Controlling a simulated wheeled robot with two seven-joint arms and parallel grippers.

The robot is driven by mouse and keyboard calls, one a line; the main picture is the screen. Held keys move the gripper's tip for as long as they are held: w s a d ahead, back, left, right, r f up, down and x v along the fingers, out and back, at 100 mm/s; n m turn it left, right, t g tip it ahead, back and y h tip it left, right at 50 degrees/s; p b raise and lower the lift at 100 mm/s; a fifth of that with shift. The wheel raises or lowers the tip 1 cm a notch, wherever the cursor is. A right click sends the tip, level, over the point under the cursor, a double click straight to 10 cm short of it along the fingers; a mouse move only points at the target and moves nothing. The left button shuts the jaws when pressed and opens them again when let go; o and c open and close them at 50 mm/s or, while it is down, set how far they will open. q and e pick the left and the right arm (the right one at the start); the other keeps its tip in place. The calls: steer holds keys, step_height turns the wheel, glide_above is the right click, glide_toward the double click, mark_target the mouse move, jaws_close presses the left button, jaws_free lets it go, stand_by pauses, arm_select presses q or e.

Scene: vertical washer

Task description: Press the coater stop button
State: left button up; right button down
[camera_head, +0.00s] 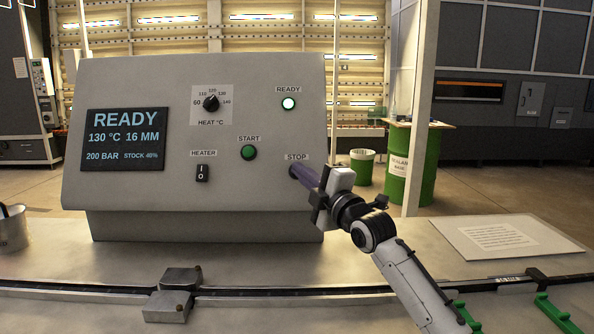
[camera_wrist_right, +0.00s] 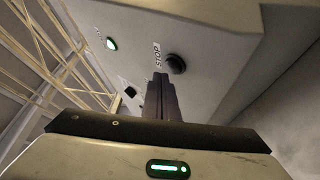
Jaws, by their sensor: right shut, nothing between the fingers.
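The grey control panel (camera_head: 150,190) stands on the metal bench, with a STOP label (camera_head: 296,157) at its right side. In the right wrist view the stop button (camera_wrist_right: 176,63) is a dark round knob beside the STOP label (camera_wrist_right: 157,55). My right gripper (camera_head: 297,173) is shut and empty, its fingers pointing at the panel just under the label. In the head view the fingers cover most of the button. In the wrist view the fingertips (camera_wrist_right: 160,78) lie close to the button, slightly to its left and below; I cannot tell if they touch. My left gripper is out of view.
The panel also has a green START button (camera_head: 248,152), a HEATER switch (camera_head: 202,173), a HEAT dial (camera_head: 211,103), a lit READY lamp (camera_head: 288,103) and a display (camera_head: 125,138) reading READY. A paper sheet (camera_head: 500,236) lies on the bench at right. A metal cup (camera_head: 12,230) stands far left.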

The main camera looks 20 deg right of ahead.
steer(key=s+p, duration=0.1)
steer(key=s+r+p, duration=0.1)
steer(key=s, duration=0.1)
steer(key=s+a+r+p, duration=0.1)
steer(key=p, duration=0.1)
steer(key=shift+s+a+r, duration=0.1)
steer(key=shift+s+r, duration=0.05)
stand_by(0.8)
